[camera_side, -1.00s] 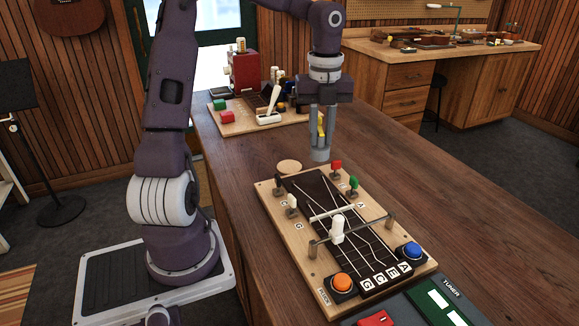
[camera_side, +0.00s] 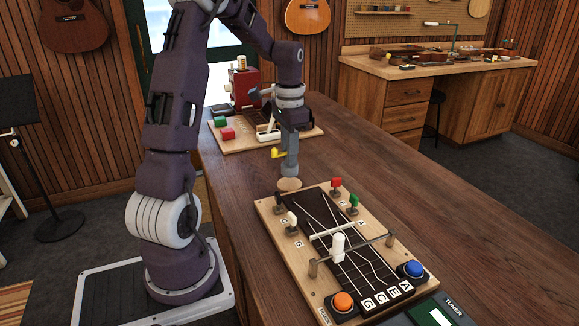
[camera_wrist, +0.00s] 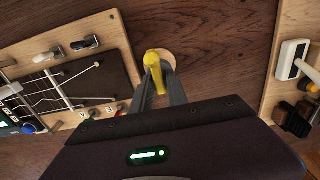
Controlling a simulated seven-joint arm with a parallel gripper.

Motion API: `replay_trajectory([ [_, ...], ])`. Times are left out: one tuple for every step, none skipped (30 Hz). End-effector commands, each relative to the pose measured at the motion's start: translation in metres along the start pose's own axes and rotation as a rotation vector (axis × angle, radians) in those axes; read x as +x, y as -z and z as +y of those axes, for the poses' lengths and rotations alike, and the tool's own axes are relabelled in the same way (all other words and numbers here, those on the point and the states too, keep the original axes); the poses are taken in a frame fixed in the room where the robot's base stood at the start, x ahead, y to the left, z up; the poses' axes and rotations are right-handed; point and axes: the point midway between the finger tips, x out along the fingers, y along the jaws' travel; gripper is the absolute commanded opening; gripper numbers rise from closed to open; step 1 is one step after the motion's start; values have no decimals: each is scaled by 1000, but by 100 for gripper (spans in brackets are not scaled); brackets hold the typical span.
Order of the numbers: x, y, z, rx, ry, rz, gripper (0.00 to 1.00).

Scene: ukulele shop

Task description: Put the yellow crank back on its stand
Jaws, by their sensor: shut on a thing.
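The yellow crank (camera_side: 279,154) is held between the fingers of my gripper (camera_side: 289,172). In the wrist view the yellow crank (camera_wrist: 152,68) sticks out past the fingertips of my gripper (camera_wrist: 155,80). The stand is a round light-wood disc (camera_side: 289,184) on the table, just beyond the fretboard panel. My gripper points down right over this disc. In the wrist view the disc (camera_wrist: 166,57) lies behind the crank and is partly hidden by it. I cannot tell whether the crank touches the disc.
A fretboard panel (camera_side: 265,212) with tuning pegs, a white-handled slider and buttons stands in front of the disc. A second panel (camera_side: 240,144) with coloured blocks and a white lever stands behind. Dark table top (camera_side: 380,170) is bare to the right.

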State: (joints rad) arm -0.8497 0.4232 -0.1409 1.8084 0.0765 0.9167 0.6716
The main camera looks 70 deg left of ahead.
Motion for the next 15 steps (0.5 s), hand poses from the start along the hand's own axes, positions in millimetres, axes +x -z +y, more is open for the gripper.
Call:
replay_trajectory([
  [12, -1, 1, 1, -5, -5, 0],
  [17, -1, 1, 1, -4, -4, 0],
  [23, -1, 1, 1, -4, -3, 0],
  [27, 0, 1, 1, -4, -3, 0],
  [29, 0, 1, 1, -3, -2, 0],
  [30, 0, 0, 1, -2, -1, 0],
  [30, 0, 0, 1, -1, 0, 0],
  [30, 0, 0, 1, -1, 0, 0],
  [30, 0, 0, 2, -1, 0, 0],
  [30, 0, 0, 2, -1, 0, 0],
  [30, 0, 0, 2, -1, 0, 0],
  [30, 0, 0, 2, -1, 0, 0],
  [31, 0, 0, 2, -1, 0, 0],
  [32, 0, 0, 3, -1, -1, 0],
  [33, 0, 0, 3, -1, -1, 0],
])
